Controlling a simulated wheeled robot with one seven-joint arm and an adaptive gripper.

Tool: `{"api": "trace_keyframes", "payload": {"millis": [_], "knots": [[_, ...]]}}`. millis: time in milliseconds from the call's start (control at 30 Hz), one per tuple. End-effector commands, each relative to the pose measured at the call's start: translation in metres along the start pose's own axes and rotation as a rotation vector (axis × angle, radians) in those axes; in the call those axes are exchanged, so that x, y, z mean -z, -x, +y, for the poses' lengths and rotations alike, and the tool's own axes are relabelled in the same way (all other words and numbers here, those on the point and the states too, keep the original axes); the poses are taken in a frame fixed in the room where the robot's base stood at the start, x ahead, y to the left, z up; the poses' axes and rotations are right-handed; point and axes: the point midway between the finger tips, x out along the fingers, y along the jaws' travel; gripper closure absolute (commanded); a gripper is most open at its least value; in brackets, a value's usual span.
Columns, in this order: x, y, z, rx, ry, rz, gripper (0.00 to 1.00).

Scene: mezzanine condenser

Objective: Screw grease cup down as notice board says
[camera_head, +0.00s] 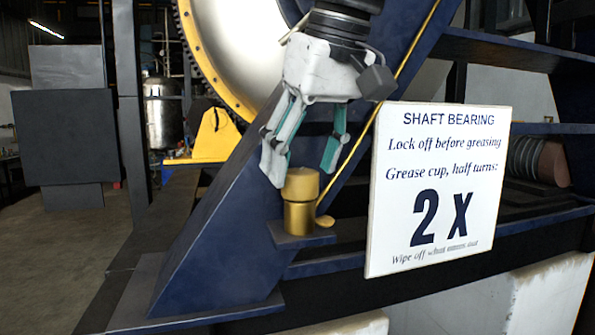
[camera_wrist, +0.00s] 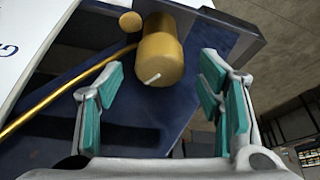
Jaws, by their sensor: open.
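The brass grease cup (camera_head: 300,201) stands upright on a small blue bracket (camera_head: 301,238) on the sloping blue frame. My gripper (camera_head: 303,172) is open and points down just above the cup, its fingers on either side of the cap's top. In the wrist view the cup (camera_wrist: 159,55) lies ahead of and between the open fingers, with a pale mark on its cap. The fingers do not appear to touch it. The white notice board (camera_head: 437,188) reads "SHAFT BEARING", "Lock off before greasing", "Grease cup, half turns: 2 X", "Wipe off what comes out".
A thin brass pipe (camera_head: 368,124) runs diagonally behind the cup. A small brass disc (camera_head: 325,221) sits beside the cup's base. The board stands close on the right. A large yellow-rimmed wheel (camera_head: 222,80) is behind. Open floor (camera_head: 45,255) lies to the left.

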Motion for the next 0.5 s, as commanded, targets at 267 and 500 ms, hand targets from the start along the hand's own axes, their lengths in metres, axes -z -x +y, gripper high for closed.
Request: {"api": "trace_keyframes", "payload": {"millis": [267, 500], "knots": [[0.000, -0.017, 0.000, 0.000, 0.000, 0.000, 0.39], [0.000, -0.017, 0.000, 0.000, 0.000, 0.000, 0.42]]}}
